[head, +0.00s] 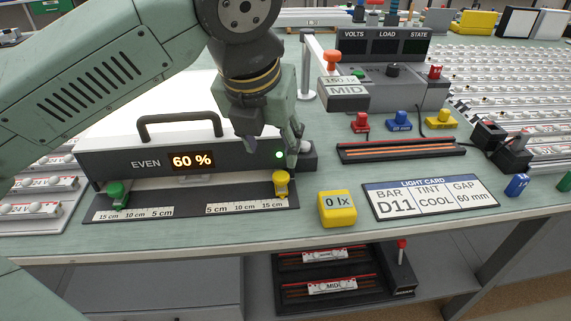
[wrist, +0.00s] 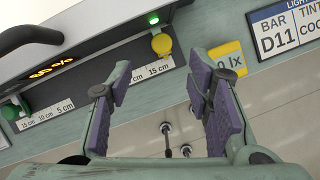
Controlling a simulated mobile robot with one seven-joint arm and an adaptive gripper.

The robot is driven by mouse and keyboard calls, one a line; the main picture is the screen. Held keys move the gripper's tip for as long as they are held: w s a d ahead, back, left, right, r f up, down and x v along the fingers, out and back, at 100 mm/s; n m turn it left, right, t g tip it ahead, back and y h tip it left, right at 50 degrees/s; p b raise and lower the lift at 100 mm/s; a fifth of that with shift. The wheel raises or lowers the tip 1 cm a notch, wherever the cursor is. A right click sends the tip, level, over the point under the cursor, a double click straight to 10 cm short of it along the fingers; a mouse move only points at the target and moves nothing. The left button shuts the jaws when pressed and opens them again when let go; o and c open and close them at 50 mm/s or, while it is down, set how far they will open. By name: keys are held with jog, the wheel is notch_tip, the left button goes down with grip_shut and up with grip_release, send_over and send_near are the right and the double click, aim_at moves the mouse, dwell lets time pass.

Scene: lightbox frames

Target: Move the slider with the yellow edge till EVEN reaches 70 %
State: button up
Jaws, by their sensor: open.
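The lightbox (head: 120,160) has a display (head: 192,161) reading EVEN 60 %. The slider with the yellow knob (head: 281,182) stands near the right end of the front scale rail (head: 190,206), by the 15 cm mark. It also shows in the wrist view (wrist: 161,43), ahead of the fingertips and roughly between their lines. A green slider (head: 115,192) stands near the left end of the rail. My gripper (head: 271,147) is open and empty above the right end of the lightbox front, apart from the yellow knob in the wrist view (wrist: 160,82).
A yellow 0 lx block (head: 337,209) stands just right of the rail. A light card (head: 430,197) reads BAR D11, TINT COOL, GAP 60 mm. The box handle (head: 180,125) rises left of my gripper.

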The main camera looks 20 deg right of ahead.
aim_at(281, 176)
jog(key=p+x, duration=0.1)
jog(key=x, duration=0.8)
jog(key=shift+d+f, duration=0.2)
jog(key=shift+f, duration=0.1)
grip_shut()
jog(key=shift+s, duration=0.1)
